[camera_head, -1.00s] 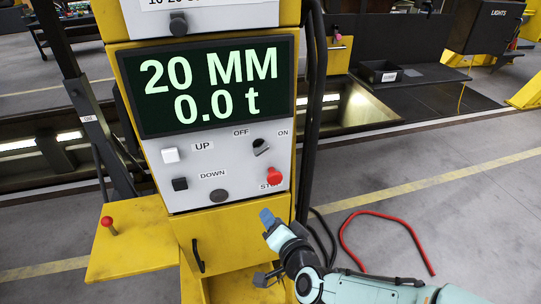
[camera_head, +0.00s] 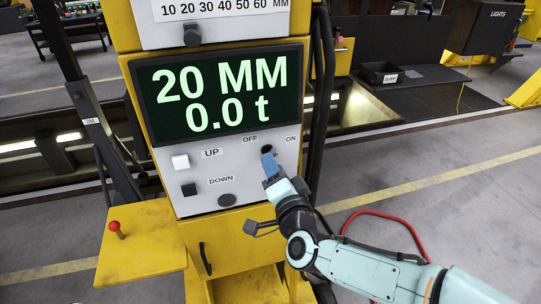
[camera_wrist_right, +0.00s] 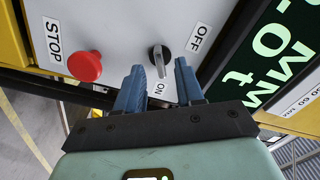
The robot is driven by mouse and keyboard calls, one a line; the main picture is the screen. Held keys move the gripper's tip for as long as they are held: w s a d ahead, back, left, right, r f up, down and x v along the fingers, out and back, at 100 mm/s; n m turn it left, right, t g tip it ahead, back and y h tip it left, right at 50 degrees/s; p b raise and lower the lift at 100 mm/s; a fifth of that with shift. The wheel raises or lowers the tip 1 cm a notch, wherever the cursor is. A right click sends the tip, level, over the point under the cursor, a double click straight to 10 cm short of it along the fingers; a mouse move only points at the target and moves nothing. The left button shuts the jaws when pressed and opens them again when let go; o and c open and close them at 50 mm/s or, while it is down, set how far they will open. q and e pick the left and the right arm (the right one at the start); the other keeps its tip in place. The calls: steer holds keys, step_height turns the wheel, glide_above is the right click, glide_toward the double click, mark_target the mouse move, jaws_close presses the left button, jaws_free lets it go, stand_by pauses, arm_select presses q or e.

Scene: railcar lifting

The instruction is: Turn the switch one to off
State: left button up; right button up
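The switch is a dark rotary knob (camera_wrist_right: 159,57) on the grey control panel (camera_head: 183,209). In the right wrist view its pale pointer mark faces the ON label (camera_wrist_right: 159,88), and the OFF label (camera_wrist_right: 197,39) is at upper right. In the head view the knob (camera_head: 266,149) is partly hidden by my right gripper (camera_head: 268,165). In the right wrist view my right gripper (camera_wrist_right: 159,66) is open, its blue fingertips apart on either side of the knob. Contact cannot be told. My left gripper is not in view.
A red STOP button (camera_wrist_right: 85,66) is close beside one finger in the wrist view. A white UP button (camera_head: 180,162) and a black DOWN button (camera_head: 188,189) are left of the switch. The display (camera_head: 220,94) above reads 20 MM and 0.0 t. Black cables run down the cabinet's right side.

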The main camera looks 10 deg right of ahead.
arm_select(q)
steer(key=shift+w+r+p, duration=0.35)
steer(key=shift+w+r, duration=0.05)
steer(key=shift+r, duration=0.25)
arm_select(e)
steer(key=w, duration=0.3)
steer(key=shift+w, duration=0.2)
jaws_close()
